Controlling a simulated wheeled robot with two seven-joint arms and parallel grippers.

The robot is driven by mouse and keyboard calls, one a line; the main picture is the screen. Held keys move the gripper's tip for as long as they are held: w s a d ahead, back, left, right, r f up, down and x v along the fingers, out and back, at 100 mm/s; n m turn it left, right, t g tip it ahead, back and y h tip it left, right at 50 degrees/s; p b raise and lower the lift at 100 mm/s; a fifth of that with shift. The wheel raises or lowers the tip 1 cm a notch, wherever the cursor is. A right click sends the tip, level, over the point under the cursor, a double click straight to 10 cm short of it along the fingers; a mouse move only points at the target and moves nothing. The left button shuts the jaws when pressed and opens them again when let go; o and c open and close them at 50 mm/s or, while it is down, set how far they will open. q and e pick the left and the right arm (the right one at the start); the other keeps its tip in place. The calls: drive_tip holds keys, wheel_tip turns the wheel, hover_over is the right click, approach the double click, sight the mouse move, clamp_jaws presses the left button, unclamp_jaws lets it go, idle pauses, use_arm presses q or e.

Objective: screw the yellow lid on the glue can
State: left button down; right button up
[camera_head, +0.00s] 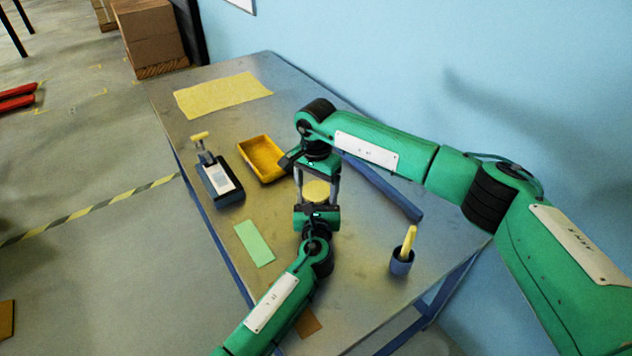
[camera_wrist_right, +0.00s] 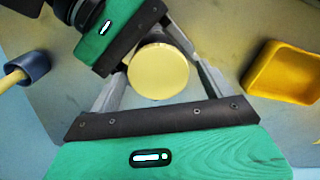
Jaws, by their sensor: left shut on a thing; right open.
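The round yellow lid (camera_head: 317,190) shows from above between my two grippers near the middle of the table; it also fills the middle of the right wrist view (camera_wrist_right: 158,72). The glue can is not clearly seen; the lid and grippers hide what is below. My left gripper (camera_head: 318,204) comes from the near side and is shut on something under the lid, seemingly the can. My right gripper (camera_head: 316,186) comes from the far side, fingers pointing down. Its fingers stand open on either side of the lid, with gaps visible in the wrist view.
A yellow tray (camera_head: 283,174) and a dark blue device with a white label (camera_head: 221,178) stand to the left. A cup with a yellow-handled tool (camera_head: 401,265) stands at right. A green card (camera_head: 254,243), a yellow sheet (camera_head: 222,94) and a blue bar (camera_head: 385,186) lie on the table.

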drive_tip(key=shift+c, duration=0.2)
drive_tip(key=c, duration=1)
drive_tip(key=shift+o, duration=0.2)
drive_tip(key=shift+w+m, duration=0.1)
drive_tip(key=shift+m, duration=1.5)
drive_tip(key=o, duration=1)
drive_tip(key=shift+o, duration=0.4)
